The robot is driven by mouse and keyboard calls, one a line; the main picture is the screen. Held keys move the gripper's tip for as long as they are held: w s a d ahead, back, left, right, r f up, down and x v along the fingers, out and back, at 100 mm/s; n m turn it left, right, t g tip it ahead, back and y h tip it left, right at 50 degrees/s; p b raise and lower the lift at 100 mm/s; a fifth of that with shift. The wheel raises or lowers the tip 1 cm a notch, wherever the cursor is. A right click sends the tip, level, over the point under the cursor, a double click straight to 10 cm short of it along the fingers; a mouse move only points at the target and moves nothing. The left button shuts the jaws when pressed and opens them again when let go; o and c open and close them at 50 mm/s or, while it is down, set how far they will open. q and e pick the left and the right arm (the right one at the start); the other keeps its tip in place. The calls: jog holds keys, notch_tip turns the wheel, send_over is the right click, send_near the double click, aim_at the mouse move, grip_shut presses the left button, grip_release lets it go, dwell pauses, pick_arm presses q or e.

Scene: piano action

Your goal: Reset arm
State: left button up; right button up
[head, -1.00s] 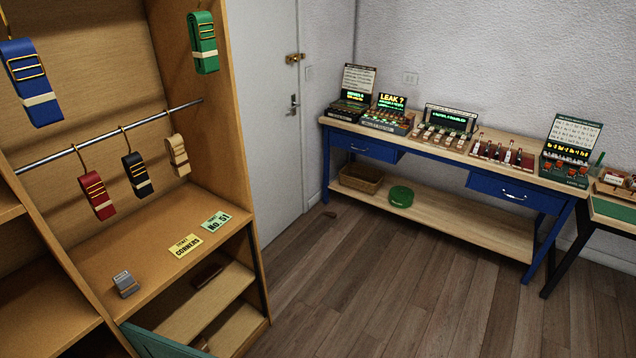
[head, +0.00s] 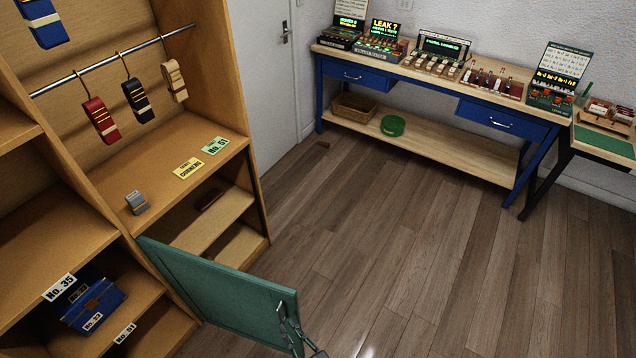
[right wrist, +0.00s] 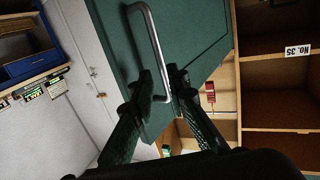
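A teal-green cabinet door (head: 215,290) stands swung open from the lower part of the wooden cabinet. My right gripper (head: 291,325) is at the door's free edge, at the bottom of the head view. In the right wrist view the fingers (right wrist: 160,80) lie close on either side of the lower end of the metal bar handle (right wrist: 148,40). They look shut on it, with little gap. The door's green face (right wrist: 195,35) fills the upper middle of that view. My left gripper is not in view.
The wooden cabinet (head: 245,110) with hanging belts fills the left. A blue box (head: 94,305) is on a lower shelf. A blue workbench (head: 440,82) stands at the back wall, with a green-topped table (head: 605,140) beside it. The wooden floor (head: 400,240) between is clear.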

jog(key=d+f+m+g+h, duration=0.2)
jog(key=d+h, duration=0.1)
jog(key=d, duration=0.8)
jog(key=d+f+m+g+h, duration=0.1)
jog(key=d+f+g+h, duration=0.15)
jog(key=d, duration=0.75)
jog(key=s+d+r+m+g+h, duration=0.25)
jog(key=s+d, duration=0.55)
jog(key=d, duration=0.4)
jog(key=s+d+r+m+g+h, duration=0.2)
jog(key=s+d+r+g+h, duration=0.15)
jog(key=s+d, duration=0.55)
notch_tip(320, 180, down, 29)
jog(key=n+g, duration=0.1)
jog(key=g, duration=0.1)
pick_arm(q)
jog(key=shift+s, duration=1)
pick_arm(e)
jog(key=s+f+y, duration=0.1)
jog(key=s+f, duration=1.7)
jog(key=s, duration=0.2)
jog(key=shift+s+d+f+n+g, duration=0.25)
jog(key=shift+s+d+n+g, duration=0.1)
jog(key=shift+d+n+g, duration=0.1)
